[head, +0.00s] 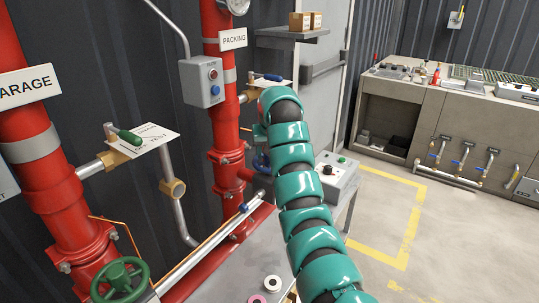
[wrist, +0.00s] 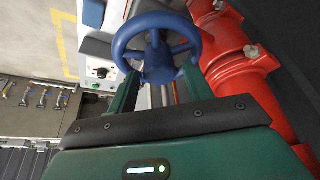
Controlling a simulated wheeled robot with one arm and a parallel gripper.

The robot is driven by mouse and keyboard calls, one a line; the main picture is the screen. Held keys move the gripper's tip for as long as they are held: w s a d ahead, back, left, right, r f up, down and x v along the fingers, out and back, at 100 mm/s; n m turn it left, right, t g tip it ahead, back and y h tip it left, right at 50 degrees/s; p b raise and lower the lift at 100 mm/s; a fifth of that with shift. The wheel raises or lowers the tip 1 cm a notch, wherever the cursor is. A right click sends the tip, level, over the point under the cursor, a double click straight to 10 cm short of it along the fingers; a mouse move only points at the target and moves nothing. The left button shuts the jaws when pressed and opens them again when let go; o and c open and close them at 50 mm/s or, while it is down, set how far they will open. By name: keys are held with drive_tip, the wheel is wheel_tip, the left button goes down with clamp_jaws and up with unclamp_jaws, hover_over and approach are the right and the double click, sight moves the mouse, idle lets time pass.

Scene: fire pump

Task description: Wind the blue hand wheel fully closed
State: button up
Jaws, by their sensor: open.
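The blue hand wheel (wrist: 157,27) is in the upper middle of the wrist view, in front of a red pipe. In the head view a small part of the blue wheel (head: 261,163) shows beside my arm, which hides the rest. My gripper (wrist: 160,80) is open, with its two green fingers pointing at the wheel. The near part of the wheel lies between or just beyond the fingertips; I cannot tell if they touch it.
Red pipes (head: 226,130) with flanges stand left of my arm. A grey control box (head: 335,174) is close on its right. A green hand wheel (head: 120,281) and a green-handled valve (head: 128,137) are at left. The floor at right (head: 455,235) is clear.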

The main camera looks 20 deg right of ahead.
drive_tip(key=n, duration=0.2)
drive_tip(key=n+y, duration=0.1)
drive_tip(key=n, duration=0.1)
drive_tip(key=n+y, duration=0.1)
drive_tip(key=n, duration=0.1)
drive_tip(key=shift+d, duration=0.3)
drive_tip(key=shift+r+n+y+p, duration=0.2)
drive_tip(key=shift+n+y+p, duration=0.4)
drive_tip(key=shift+n, duration=0.5)
drive_tip(key=shift+a+f+n+g, duration=0.2)
drive_tip(key=shift+n+g, duration=0.1)
drive_tip(key=shift+n, duration=0.1)
drive_tip(key=shift+d, duration=0.1)
clamp_jaws()
drive_tip(key=shift+a+f+m+b, duration=0.2)
drive_tip(key=shift+m+b, duration=0.6)
drive_tip(key=shift+m, duration=0.1)
drive_tip(key=m+h, duration=0.2)
drive_tip(key=m, duration=0.3)
drive_tip(key=shift+a+r+b, duration=0.1)
drive_tip(key=shift+r+b, duration=0.05)
drive_tip(key=shift+b, duration=0.25)
drive_tip(key=shift+m+h, duration=0.4)
drive_tip(key=shift+m, duration=0.2)
